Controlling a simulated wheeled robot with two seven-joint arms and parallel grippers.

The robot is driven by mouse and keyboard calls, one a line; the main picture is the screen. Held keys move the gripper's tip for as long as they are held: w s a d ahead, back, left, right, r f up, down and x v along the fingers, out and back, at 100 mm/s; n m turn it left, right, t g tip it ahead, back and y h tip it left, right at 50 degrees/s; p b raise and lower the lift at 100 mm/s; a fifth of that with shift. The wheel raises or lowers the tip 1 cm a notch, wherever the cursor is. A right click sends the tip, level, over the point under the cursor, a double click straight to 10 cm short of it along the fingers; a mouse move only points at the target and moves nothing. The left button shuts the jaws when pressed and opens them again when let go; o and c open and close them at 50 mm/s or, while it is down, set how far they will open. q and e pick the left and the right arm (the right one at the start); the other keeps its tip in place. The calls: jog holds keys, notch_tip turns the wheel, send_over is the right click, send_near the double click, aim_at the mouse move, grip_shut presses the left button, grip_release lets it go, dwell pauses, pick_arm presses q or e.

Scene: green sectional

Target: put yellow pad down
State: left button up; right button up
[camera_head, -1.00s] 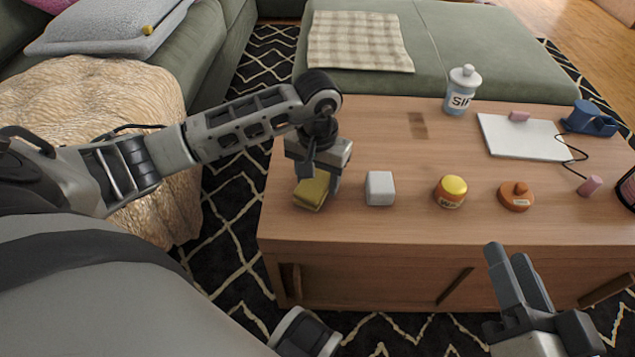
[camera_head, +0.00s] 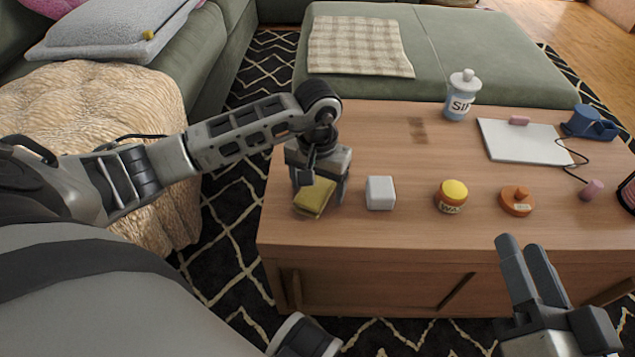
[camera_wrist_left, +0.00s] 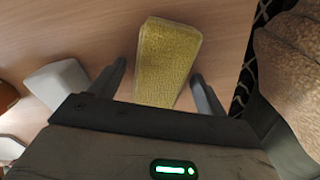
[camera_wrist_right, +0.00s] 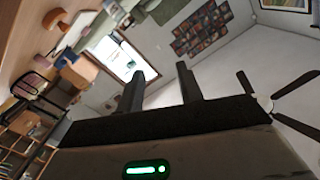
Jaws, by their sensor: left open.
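The yellow pad (camera_head: 315,197) lies on the wooden coffee table (camera_head: 400,232) near its left edge. My left gripper (camera_head: 321,184) is open just above the pad. In the left wrist view the pad (camera_wrist_left: 166,62) shows between the two spread fingers of the left gripper (camera_wrist_left: 160,85), with a gap on each side. My right gripper (camera_head: 528,255) is in front of the table at lower right, away from the pad. In the right wrist view the right gripper (camera_wrist_right: 160,88) has its fingers apart with nothing between them.
A white block (camera_head: 380,193) stands close to the right of the pad. The table's middle is clear.

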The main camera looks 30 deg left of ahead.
aim_at(318, 184)
pick_arm(q)
notch_tip(318, 184, up, 12)
jog(key=p, duration=0.3)
jog(key=shift+p, duration=0.4)
pick_arm(e)
jog(key=shift+s+d+f+n+g+h, duration=0.2)
jog(key=shift+f+g+h, duration=0.25)
jog(key=shift+f, duration=0.15)
jog(key=shift+s+d+f+n+g+h, duration=0.1)
jog(key=shift+s+d+f+g+h, duration=0.1)
jog(key=shift+f+g+h, duration=0.25)
jog(key=shift+f, duration=0.2)
